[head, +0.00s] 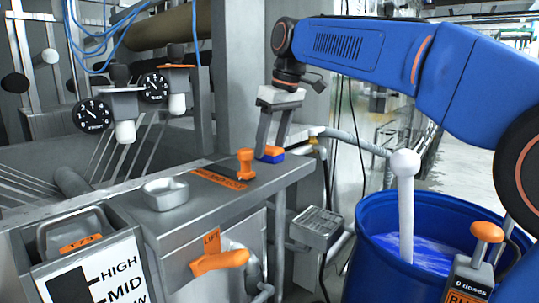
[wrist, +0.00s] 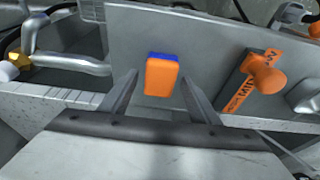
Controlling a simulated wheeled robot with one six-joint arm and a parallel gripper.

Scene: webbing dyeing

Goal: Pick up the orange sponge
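The orange sponge (wrist: 161,78) has a blue layer and lies on the grey metal top of the machine. In the wrist view it sits ahead of and between the two fingers. My gripper (wrist: 158,92) is open, with a finger to each side of the sponge and a gap on both sides. In the head view my gripper (head: 271,152) points down at the right end of the machine top, and the sponge (head: 271,154) shows beside its fingertips, partly hidden. I cannot tell the exact height of the fingertips above the surface.
An orange knob (head: 245,163) stands just left of the sponge in the head view. A blue barrel (head: 378,270) with a white stirrer (head: 405,205) stands at the right. A pipe (wrist: 65,62) runs beside the machine's edge.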

